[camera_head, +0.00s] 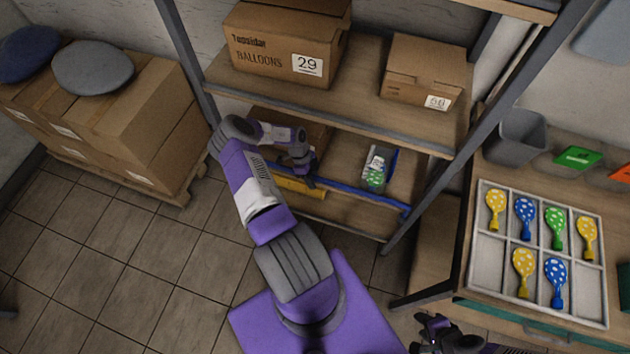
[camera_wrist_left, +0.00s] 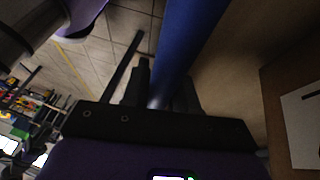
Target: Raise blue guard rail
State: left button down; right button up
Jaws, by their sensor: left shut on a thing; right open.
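The blue guard rail (camera_head: 358,199) runs along the front of the lower shelf in the head view, below the middle shelf. My left gripper (camera_head: 307,180) is at the left part of the rail, shut on it. In the left wrist view the blue rail (camera_wrist_left: 190,45) fills the top middle and passes down between the fingers of my left gripper (camera_wrist_left: 160,95). My right gripper (camera_head: 437,326) is at the bottom edge of the head view, open and empty, away from the rail.
A box labelled 29 (camera_head: 285,45) and a smaller box (camera_head: 425,72) stand above. A balloon tray (camera_head: 487,265) lies on the right-hand table.

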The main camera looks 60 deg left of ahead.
dwell(0.4)
pick_arm(q)
jog(key=c, duration=1)
grip_release()
jog(key=shift+o, duration=0.2)
